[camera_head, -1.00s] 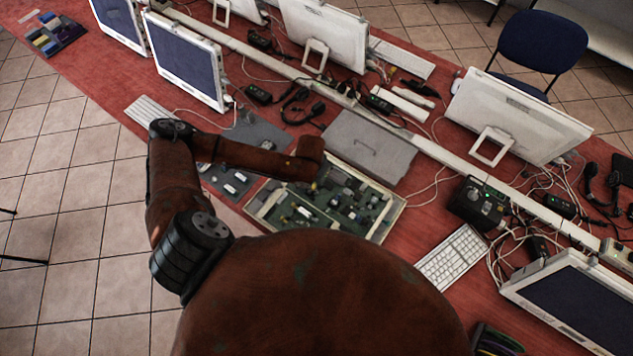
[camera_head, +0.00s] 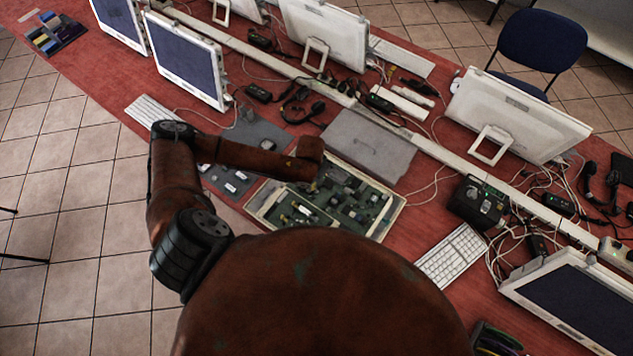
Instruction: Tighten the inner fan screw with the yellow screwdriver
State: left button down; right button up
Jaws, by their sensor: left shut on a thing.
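An open case with a green circuit board (camera_head: 345,212) lies on the red table in the middle of the view. Small parts stand on the board; I cannot tell which is the fan or its inner screw. My left arm comes in from the left, and its wrist is over the case's back left part. My left gripper (camera_head: 308,184) is below the wrist, mostly hidden by it, low over the board. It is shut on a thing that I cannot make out. I cannot pick out the yellow screwdriver. My right gripper is out of view.
A closed grey box (camera_head: 368,145) lies right behind the case. A grey mat (camera_head: 258,133) with small parts is to its left. A keyboard (camera_head: 452,255), a black device (camera_head: 478,203), monitors and loose cables are to the right.

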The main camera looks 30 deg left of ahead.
pick_arm(q)
jog(key=shift+r+m+p, duration=0.1)
jog(key=shift+m+p, duration=1)
jog(key=shift+m, duration=0.4)
jog(key=shift+m+h+p, duration=0.3)
jog(key=shift+m+p, duration=0.4)
jog(key=shift+m, duration=0.6)
jog(key=shift+m+g+p, duration=0.3)
jog(key=shift+m+p, duration=0.85)
jog(key=shift+m, duration=0.55)
jog(key=shift+m+p, duration=0.5)
jog(key=shift+m, duration=0.9)
